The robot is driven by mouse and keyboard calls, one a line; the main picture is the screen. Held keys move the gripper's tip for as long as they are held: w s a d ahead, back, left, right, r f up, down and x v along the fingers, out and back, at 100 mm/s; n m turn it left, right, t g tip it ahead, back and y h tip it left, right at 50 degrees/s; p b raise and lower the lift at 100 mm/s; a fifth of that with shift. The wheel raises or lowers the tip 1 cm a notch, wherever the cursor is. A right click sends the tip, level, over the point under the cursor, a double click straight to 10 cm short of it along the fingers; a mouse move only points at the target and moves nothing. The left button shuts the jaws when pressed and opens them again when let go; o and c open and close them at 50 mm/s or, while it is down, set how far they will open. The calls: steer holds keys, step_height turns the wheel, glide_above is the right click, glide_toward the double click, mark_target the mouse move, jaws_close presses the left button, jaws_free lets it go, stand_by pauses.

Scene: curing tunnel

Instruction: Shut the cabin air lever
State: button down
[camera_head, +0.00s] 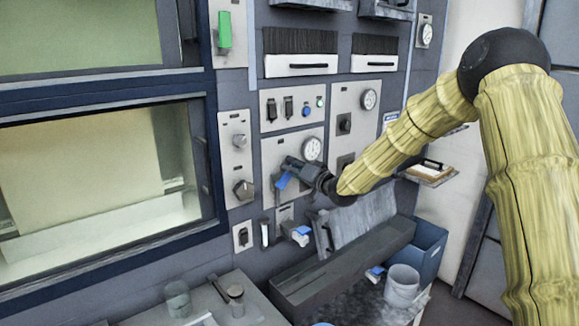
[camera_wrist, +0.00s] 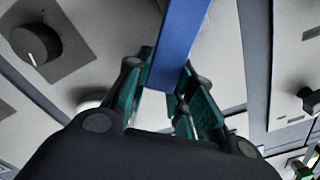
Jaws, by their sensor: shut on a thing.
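A blue lever (camera_head: 284,181) sits on a grey panel (camera_head: 272,150) in the middle of the control wall, below and left of a round gauge (camera_head: 312,148). I cannot read a label on it. My gripper (camera_head: 289,170) is at this panel, shut on the blue lever and hiding part of it. In the wrist view the lever is a flat blue bar (camera_wrist: 181,42) running up out of the frame. Its lower end is between the green pads of my gripper (camera_wrist: 168,88). The lever's pivot is hidden.
Two knobs (camera_head: 243,188) are on a panel to the left, and switches (camera_head: 288,107) are above. A green handle (camera_head: 224,29) is higher up. Below stand a long dark trough (camera_head: 340,268), a blue bin (camera_head: 428,250) and a white bucket (camera_head: 402,285). A clipboard shelf (camera_head: 431,172) juts out at right.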

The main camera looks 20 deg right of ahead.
step_height(320, 180, down, 6)
steer(key=d+m+b, duration=0.2)
steer(key=m+b, duration=0.3)
steer(key=m, duration=0.4)
steer(key=shift+w+d+r+m, duration=0.15)
steer(key=shift+w+r+m, duration=0.15)
steer(key=shift+w, duration=0.1)
steer(key=c, duration=1.2)
jaws_free()
steer(key=v, duration=1.2)
